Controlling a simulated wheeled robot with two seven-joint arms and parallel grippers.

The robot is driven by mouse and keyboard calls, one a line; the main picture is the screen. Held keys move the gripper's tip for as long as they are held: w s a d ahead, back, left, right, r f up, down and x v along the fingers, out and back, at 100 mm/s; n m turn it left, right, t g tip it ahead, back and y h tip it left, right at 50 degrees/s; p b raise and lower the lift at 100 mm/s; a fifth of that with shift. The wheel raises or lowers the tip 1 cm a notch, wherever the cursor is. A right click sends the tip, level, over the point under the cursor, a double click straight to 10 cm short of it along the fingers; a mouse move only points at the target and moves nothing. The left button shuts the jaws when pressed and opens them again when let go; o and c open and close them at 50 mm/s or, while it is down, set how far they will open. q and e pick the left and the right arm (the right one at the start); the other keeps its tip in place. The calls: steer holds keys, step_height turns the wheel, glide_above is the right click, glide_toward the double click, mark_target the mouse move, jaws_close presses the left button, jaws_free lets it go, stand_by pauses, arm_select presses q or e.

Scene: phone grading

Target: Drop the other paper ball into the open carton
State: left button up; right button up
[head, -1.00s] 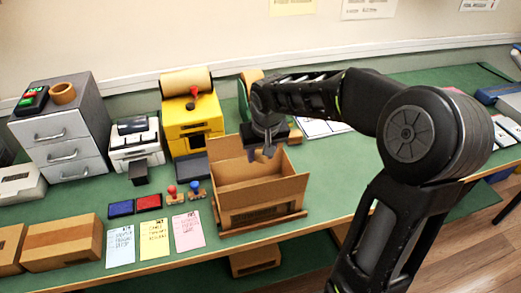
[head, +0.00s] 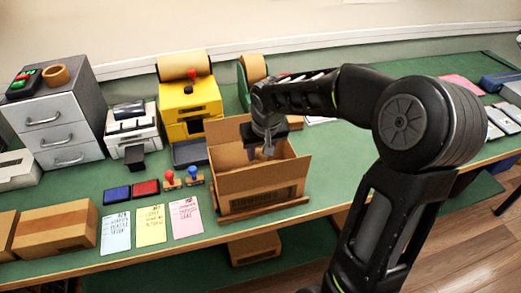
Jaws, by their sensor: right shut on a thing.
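The open carton (head: 258,190) is a brown cardboard box with its flaps up, standing near the table's front edge. My right gripper (head: 268,152) reaches in from the right and points down into the carton's mouth, with its fingertips below the top of the rear flap. It is shut on the paper ball, which I cannot clearly make out between the dark fingers. The carton's floor is partly hidden by its front wall and my gripper. My left gripper is not in view.
A yellow machine (head: 190,110) and a white printer (head: 130,125) stand behind left. Stamps (head: 170,180), ink pads (head: 146,188) and coloured note sheets (head: 151,225) lie left of the carton. A closed carton (head: 57,231) sits at front left.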

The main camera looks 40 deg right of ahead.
steer(key=o, duration=1.4)
steer(key=shift+c, duration=0.2)
steer(key=b+v, duration=0.1)
steer(key=v, duration=0.6)
steer(key=shift+s+r, duration=0.2)
steer(key=shift+r, duration=0.2)
